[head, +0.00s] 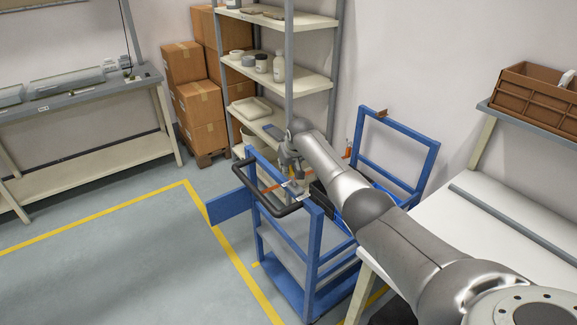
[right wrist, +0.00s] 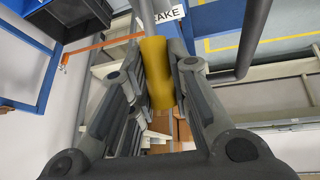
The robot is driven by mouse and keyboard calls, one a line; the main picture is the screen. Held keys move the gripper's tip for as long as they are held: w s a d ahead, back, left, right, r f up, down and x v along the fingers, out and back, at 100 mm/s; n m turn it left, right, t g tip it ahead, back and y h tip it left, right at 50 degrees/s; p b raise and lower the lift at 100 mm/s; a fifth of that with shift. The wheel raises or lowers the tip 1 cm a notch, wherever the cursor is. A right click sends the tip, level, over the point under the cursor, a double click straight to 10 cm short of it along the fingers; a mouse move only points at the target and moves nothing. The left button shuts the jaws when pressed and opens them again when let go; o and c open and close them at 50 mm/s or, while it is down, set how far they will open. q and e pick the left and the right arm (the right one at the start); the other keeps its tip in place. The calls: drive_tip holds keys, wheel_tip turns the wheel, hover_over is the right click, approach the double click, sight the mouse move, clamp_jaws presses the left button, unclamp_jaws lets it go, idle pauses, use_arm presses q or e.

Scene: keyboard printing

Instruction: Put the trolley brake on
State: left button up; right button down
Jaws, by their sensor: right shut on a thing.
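The blue trolley (head: 311,250) stands beside the white workbench, with a black push handle (head: 268,194) at its near left end. My right arm reaches across it from the right. My right gripper (head: 291,160) is at the upper part of the trolley's handle end, where my own arm partly hides what it holds. In the right wrist view my right gripper (right wrist: 160,82) is shut on the yellow grip (right wrist: 156,70) of a grey brake lever. A white label (right wrist: 168,14) reading "AKE", partly hidden, is just behind the lever. My left gripper is not in view.
A shelf rack (head: 290,78) with bottles and trays stands behind the trolley, with cardboard boxes (head: 203,103) to its left. The white workbench (head: 490,235) is close on the right. Grey floor (head: 110,260) with yellow lines is clear to the left.

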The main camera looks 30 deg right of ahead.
idle(0.3)
drive_tip(key=c, duration=1.3)
unclamp_jaws()
drive_tip(key=shift+f, duration=0.1)
drive_tip(key=shift+v, duration=6)
drive_tip(key=shift+w, duration=0.1)
